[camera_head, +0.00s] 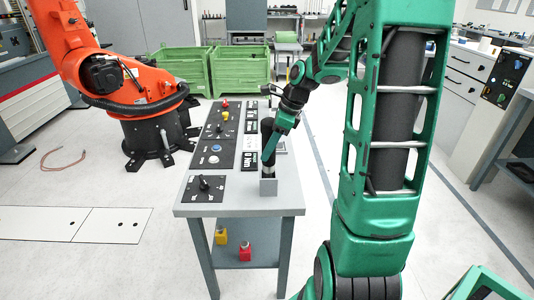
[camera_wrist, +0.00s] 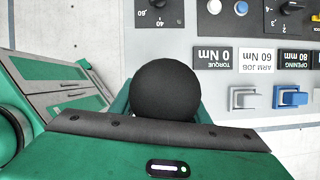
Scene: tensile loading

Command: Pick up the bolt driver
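The bolt driver (camera_head: 267,127) appears as a dark upright shape near the right edge of the grey control table. A small grey block (camera_head: 268,187) stands below it at the table's front right. My gripper (camera_head: 270,156) is low at the driver, its green fingers around the driver's upright body. In the wrist view, the driver's round black top (camera_wrist: 167,88) sits between the fingers of my gripper (camera_wrist: 163,108), with green showing on both sides. Whether the fingers press on it cannot be seen.
The grey table (camera_head: 240,207) carries panels with knobs, buttons and labels such as "TORQUE 0 Nm" (camera_wrist: 212,57). An orange robot arm (camera_head: 75,50) stands at left. Green crates (camera_head: 240,70) are behind. Yellow (camera_head: 221,236) and red (camera_head: 245,252) items sit on the lower shelf.

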